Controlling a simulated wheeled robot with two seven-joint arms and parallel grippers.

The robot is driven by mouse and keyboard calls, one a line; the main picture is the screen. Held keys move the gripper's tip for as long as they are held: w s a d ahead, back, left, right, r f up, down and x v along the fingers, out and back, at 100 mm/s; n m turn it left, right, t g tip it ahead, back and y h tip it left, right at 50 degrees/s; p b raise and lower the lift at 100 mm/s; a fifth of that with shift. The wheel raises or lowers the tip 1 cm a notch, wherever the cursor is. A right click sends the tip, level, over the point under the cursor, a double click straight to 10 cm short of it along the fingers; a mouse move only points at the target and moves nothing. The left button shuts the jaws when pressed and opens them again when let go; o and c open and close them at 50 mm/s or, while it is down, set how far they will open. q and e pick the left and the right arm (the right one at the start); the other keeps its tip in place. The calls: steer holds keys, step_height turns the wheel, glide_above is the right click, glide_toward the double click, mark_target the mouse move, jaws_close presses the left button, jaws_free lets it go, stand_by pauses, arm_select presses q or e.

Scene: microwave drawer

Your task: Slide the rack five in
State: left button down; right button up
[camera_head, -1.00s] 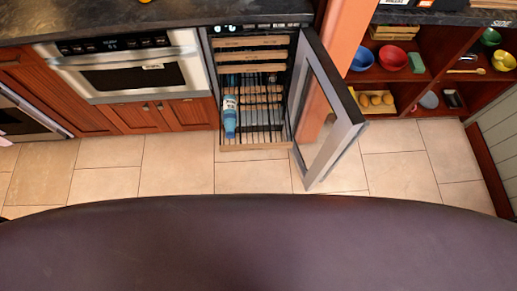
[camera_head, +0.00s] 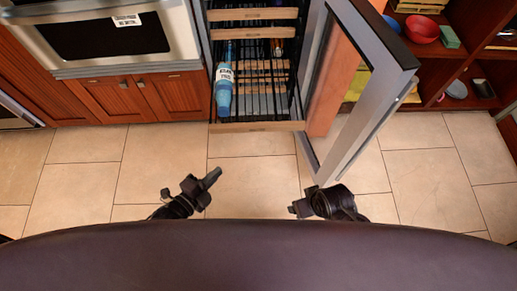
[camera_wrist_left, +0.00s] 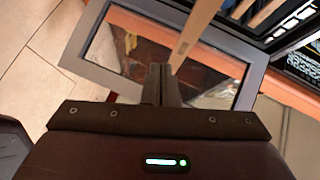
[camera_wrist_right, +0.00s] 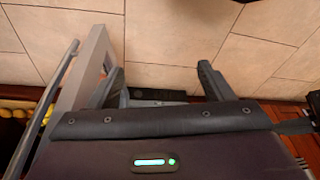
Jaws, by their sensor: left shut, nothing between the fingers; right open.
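The wine cooler's lowest visible rack, with a wooden front strip (camera_head: 257,126), is slid out over the floor. A blue bottle (camera_head: 223,92) lies on its left part. I cannot tell the rack's number. Several racks above, such as one with a wooden front (camera_head: 252,14), sit further in. My left gripper (camera_head: 216,174) is shut and empty, in front of the rack's left end and apart from it. Its shut fingers also show in the left wrist view (camera_wrist_left: 160,84). My right gripper (camera_head: 293,208) is near the foot of the open door; its fingers stand apart in the right wrist view (camera_wrist_right: 157,82).
The cooler's glass door (camera_head: 372,112) stands open to the right of the racks, close to my right gripper. An oven (camera_head: 104,38) and wooden cabinets (camera_head: 135,97) are on the left. Open shelves (camera_head: 475,70) stand at the right. Tiled floor (camera_head: 250,178) is clear in front.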

arm_select(q)
step_height(320, 180, up, 3)
steer(key=d+m+h+b, duration=0.2)
steer(key=m+h+b, duration=0.1)
steer(key=m, duration=0.1)
steer(key=b, duration=0.1)
glide_toward(254, 128)
steer(key=d, duration=0.4)
steer(key=w, duration=0.3)
steer(key=shift+d+f+t+b, duration=0.1)
steer(key=shift+d+t+b, duration=0.1)
steer(key=shift+t+b, duration=0.2)
steer(key=shift+w+a, duration=0.1)
steer(key=shift+w, duration=0.45)
arm_select(e)
steer(key=shift+n+t+y, duration=0.3)
steer(key=shift+t+y, duration=0.3)
steer(key=shift+t, duration=0.3)
steer(key=a+r, duration=0.1)
steer(key=w+a+r, duration=0.1)
steer(key=r, duration=0.1)
steer(key=shift+w+a, duration=0.15)
steer(key=shift+a, duration=0.25)
steer(key=shift+s+f, duration=0.15)
steer(key=shift+s, duration=0.05)
